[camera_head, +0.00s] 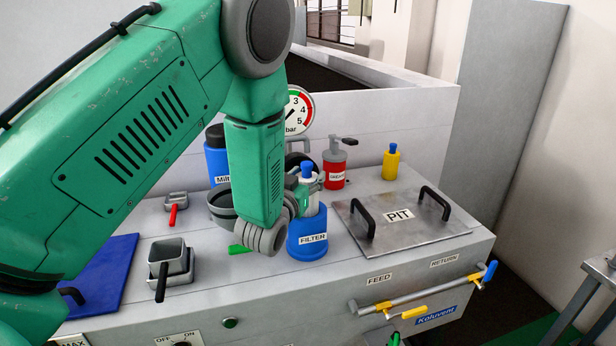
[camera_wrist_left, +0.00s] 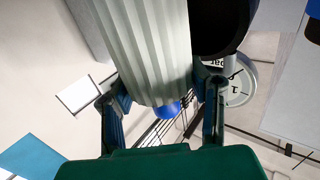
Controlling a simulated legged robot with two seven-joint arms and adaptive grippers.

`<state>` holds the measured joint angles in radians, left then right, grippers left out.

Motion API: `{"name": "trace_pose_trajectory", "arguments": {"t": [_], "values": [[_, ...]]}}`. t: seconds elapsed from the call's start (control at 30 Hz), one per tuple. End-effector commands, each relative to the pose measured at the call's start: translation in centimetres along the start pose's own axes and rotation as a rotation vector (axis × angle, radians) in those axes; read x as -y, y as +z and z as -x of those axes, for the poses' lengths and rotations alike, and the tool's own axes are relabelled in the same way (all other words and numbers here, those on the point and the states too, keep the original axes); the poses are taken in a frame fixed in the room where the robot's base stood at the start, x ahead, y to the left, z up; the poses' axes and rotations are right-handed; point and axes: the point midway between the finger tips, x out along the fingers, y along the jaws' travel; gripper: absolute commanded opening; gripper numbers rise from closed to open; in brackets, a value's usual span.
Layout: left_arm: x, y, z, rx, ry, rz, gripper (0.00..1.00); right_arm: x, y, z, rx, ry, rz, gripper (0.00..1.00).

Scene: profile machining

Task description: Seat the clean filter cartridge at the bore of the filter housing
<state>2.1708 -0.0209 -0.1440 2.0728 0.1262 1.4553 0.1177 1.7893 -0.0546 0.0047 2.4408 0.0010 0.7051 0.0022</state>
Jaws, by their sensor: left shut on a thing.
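The clean filter cartridge (camera_wrist_left: 150,45) is pale and pleated with a blue end (camera_wrist_left: 168,109). In the head view its blue cap (camera_head: 307,169) shows above the filter housing (camera_head: 307,241), a blue cup labelled FILTER. My left gripper (camera_head: 309,185) is shut on the cartridge near its capped end, and both fingers flank it in the left wrist view (camera_wrist_left: 165,98). The cartridge looks upright over the housing. Its lower end and the bore are hidden, so I cannot tell whether it has entered. My right gripper is not in view.
A blue bottle (camera_head: 215,160), red container (camera_head: 334,165) and gauge (camera_head: 298,110) stand behind. A metal PIT cover (camera_head: 400,238) with two black handles lies right. A square cup (camera_head: 170,262) and blue plate (camera_head: 100,275) lie left. Pipes (camera_head: 430,290) run along the front.

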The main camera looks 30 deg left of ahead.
Motion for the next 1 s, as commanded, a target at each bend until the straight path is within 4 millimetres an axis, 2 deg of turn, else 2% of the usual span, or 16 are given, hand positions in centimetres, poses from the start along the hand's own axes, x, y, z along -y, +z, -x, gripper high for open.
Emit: {"name": "trace_pose_trajectory", "arguments": {"t": [1.0], "values": [[0.0,2.6,0.0,-0.001,0.000,0.000,0.14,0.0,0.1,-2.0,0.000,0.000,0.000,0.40]]}}
